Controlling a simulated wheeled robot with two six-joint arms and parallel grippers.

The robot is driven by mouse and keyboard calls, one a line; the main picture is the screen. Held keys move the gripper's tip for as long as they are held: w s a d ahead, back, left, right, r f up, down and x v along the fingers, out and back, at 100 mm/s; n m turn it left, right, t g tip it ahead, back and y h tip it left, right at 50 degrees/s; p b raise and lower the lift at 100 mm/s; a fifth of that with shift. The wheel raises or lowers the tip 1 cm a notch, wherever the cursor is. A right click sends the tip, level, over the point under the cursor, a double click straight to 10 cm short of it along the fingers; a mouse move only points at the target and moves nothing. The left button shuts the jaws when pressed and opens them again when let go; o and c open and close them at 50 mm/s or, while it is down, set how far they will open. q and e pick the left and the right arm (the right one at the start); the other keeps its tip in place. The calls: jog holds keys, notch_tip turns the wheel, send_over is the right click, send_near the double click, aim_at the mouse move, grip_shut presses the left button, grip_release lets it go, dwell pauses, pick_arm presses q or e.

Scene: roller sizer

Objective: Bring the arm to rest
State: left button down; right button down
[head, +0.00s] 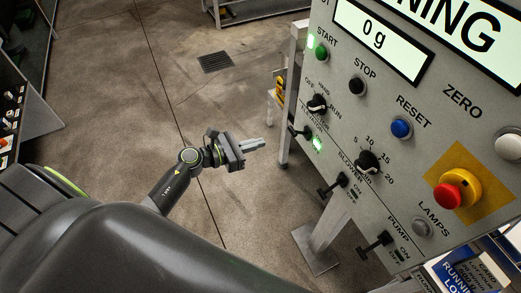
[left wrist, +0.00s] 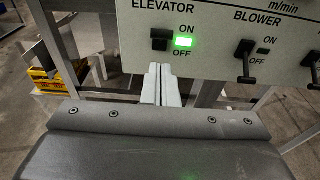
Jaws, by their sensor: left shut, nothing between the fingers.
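My left gripper (head: 254,145) is in the middle of the head view, left of the control panel (head: 428,118) and apart from it. Its fingers are shut with nothing between them; in the left wrist view the fingers (left wrist: 161,84) lie together, just below the panel's lower edge in the picture. The arm comes in from the left. The elevator switch (left wrist: 161,39) has a lit green lamp (left wrist: 183,42) beside it. The blower switch (left wrist: 245,61) is to its right. My right gripper is not in view.
The panel carries a green start button (head: 321,54), a blue reset button (head: 401,128) and a red emergency stop (head: 452,194). Its display (head: 381,38) reads 0 g. Metal legs (head: 335,215) stand below the panel. Open floor with a drain grate (head: 215,62) lies left of it.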

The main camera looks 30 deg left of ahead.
pick_arm(q)
jog(key=s+a+f+n+y, duration=0.3)
jog(key=s+f+n, duration=0.1)
jog(key=f+n, duration=0.5)
jog(key=s+a+f+n+g+y, duration=0.1)
jog(key=s+a+f+n+y, duration=0.3)
jog(key=f+n, duration=0.45)
jog(key=s+a+f+n+y, duration=0.3)
jog(key=s+f+n, duration=0.1)
jog(key=f+n, duration=0.5)
jog(key=s+d+f+n+g, duration=0.1)
jog(key=s+f+n+g, duration=0.2)
jog(key=s, duration=0.7)
jog(key=s+d+f+n+g, duration=0.1)
jog(key=s+f+n+g, duration=0.3)
jog(key=s+f+n, duration=0.3)
jog(key=s+d+f+n+g+y, duration=0.1)
jog(key=s+f+n+g, duration=0.2)
jog(key=s, duration=1)
notch_tip(320, 180, down, 2)
jog(key=n, duration=0.4)
jog(key=shift+s+d+f+n, duration=0.15)
jog(key=shift+s+n, duration=0.05)
jog(key=shift+n, duration=0.15)
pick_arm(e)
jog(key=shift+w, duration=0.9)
